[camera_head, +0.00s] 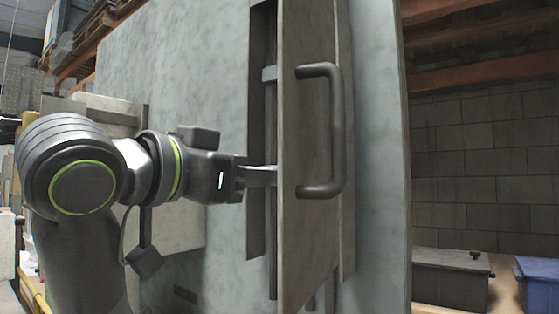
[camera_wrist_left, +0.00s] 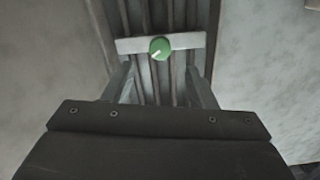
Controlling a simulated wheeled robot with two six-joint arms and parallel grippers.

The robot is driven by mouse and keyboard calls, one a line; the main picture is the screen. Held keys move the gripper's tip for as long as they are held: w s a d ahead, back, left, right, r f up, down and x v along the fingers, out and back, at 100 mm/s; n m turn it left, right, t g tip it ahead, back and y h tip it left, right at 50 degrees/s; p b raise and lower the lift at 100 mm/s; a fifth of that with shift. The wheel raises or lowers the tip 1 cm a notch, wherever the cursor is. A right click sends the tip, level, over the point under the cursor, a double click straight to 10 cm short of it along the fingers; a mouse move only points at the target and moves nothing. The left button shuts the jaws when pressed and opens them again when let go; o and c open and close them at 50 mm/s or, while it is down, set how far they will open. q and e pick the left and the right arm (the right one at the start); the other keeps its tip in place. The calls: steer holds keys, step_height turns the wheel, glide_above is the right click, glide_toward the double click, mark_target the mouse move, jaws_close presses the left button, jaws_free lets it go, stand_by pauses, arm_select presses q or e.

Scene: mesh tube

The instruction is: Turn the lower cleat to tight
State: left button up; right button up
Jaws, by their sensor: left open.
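In the left wrist view a round green knob (camera_wrist_left: 160,48) with a short white mark pointing to its lower left sits on a pale crossbar (camera_wrist_left: 190,41). It appears to be the lower cleat; the head view hides it behind the panel and gripper. My left gripper (camera_wrist_left: 161,86) is open, its two fingers on either side below the knob in the picture, with nothing visible between them. In the head view my left gripper (camera_head: 262,176) reaches into the dark slot beside the grey panel. My right gripper is not in view.
The standing grey panel (camera_head: 310,235) has a dark bar handle (camera_head: 336,125) just right of my left gripper. A vertical rod (camera_head: 270,120) with an upper bracket (camera_head: 269,73) runs along the slot. A dark bin (camera_head: 450,282) and a blue bin (camera_head: 540,285) stand at lower right.

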arm_select(q)
steer(key=p+x, duration=0.2)
steer(key=x, duration=0.5)
steer(key=shift+w, duration=0.2)
steer(key=shift+d, duration=0.1)
steer(key=shift+c, duration=0.3)
steer(key=c, duration=0.9)
